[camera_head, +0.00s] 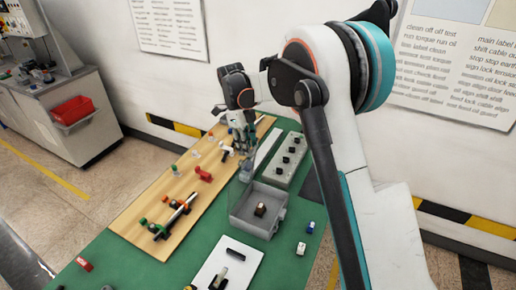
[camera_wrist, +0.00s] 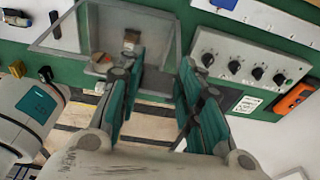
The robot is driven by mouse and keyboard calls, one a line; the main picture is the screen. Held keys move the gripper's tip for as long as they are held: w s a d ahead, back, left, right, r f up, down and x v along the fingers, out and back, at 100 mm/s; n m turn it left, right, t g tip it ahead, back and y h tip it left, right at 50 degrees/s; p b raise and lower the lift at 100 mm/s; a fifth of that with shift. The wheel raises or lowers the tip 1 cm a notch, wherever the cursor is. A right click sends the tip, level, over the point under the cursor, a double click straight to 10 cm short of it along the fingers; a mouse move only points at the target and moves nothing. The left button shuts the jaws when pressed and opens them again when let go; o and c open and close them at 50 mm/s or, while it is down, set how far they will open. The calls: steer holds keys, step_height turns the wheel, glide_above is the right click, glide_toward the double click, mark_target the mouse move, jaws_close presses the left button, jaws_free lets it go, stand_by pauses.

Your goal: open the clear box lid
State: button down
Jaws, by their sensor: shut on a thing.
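The clear box (camera_head: 240,222) stands on the green table, with a small brown item (camera_head: 260,209) inside. Its see-through lid (camera_head: 237,189) seems to be raised at the far side of the box, just below my gripper; its edges are faint. My gripper (camera_head: 243,150) is at the far end of the box. In the wrist view, the box (camera_wrist: 62,46) lies ahead and left of the fingers. My gripper (camera_wrist: 160,85) has its teal fingers around a thin part that is hard to see, seemingly the lid; the exact contact is hidden.
A grey panel with black knobs (camera_head: 278,172) lies right of the box. A wooden board (camera_head: 150,212) with red, green and black parts lies left. A white sheet (camera_head: 214,268) with black pieces and small bottles (camera_head: 301,248) are nearer. The wall stands close behind.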

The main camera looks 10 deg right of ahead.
steer(key=shift+w+a+f+g+h, duration=0.2)
steer(key=shift+w+a+h, duration=0.1)
steer(key=shift+a, duration=0.2)
steer(key=shift+w+a+f+g+h, duration=0.1)
steer(key=shift+w+a+g+h, duration=0.15)
steer(key=shift+a, duration=0.2)
steer(key=c, duration=1.1)
jaws_free()
steer(key=shift+w, duration=0.15)
steer(key=shift+r, duration=0.1)
steer(key=v, duration=1.2)
